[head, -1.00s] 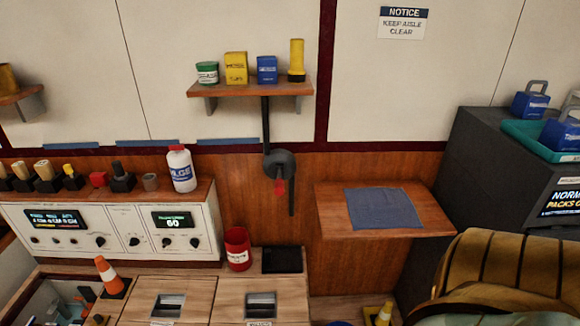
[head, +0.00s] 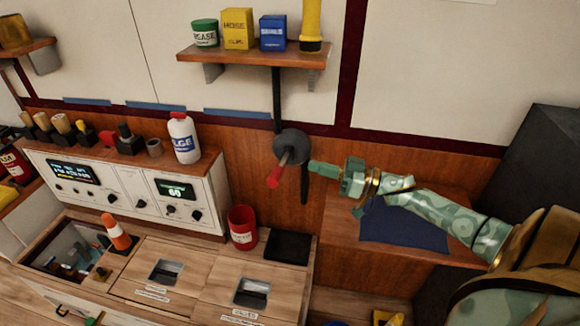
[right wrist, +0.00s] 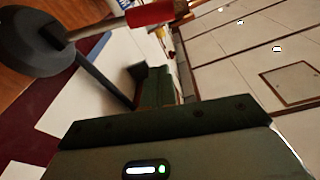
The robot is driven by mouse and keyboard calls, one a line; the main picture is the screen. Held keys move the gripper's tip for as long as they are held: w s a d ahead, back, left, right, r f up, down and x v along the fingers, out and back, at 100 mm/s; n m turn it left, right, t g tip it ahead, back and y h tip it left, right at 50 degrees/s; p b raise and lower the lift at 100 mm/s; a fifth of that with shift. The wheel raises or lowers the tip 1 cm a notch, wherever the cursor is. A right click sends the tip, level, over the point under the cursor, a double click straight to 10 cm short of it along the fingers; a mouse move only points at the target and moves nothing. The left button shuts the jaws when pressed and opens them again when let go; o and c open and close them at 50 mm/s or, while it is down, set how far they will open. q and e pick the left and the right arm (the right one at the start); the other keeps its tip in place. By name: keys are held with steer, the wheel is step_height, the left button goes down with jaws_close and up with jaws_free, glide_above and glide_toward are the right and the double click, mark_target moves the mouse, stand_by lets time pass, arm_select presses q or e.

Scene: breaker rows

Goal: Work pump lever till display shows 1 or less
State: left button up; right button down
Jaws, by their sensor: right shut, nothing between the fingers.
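The pump lever (head: 279,172) has a red grip and sticks out from a dark round hub (head: 291,146) on the wood wall, under the shelf. The red grip also shows in the right wrist view (right wrist: 148,14), near the top. The display (head: 174,190) on the white panel reads 60. My right gripper (head: 314,167) is shut and empty, just right of the lever, with a visible gap from the red grip in the head view. My left gripper is not in view.
A shelf (head: 250,56) with a can, boxes and a yellow torch is above the hub. A red bucket (head: 242,228) and a white bottle (head: 184,138) stand to the left. A wooden ledge with a blue cloth (head: 405,226) lies below my right arm.

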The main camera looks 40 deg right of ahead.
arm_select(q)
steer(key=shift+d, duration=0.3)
arm_select(e)
steer(key=shift+r+y, duration=0.4)
steer(key=shift+r, duration=0.1)
steer(key=r+b, duration=0.1)
glide_above(283, 170)
steer(key=s+a, duration=0.1)
steer(key=s, duration=0.1)
steer(key=f, duration=0.1)
steer(key=f+b, duration=0.1)
steer(key=f, duration=0.1)
steer(key=shift+s+a, duration=0.1)
steer(key=shift+a, duration=0.25)
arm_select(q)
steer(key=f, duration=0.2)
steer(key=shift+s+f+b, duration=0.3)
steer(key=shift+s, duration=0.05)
arm_select(e)
steer(key=shift+s+f, duration=0.15)
steer(key=shift+f, duration=0.15)
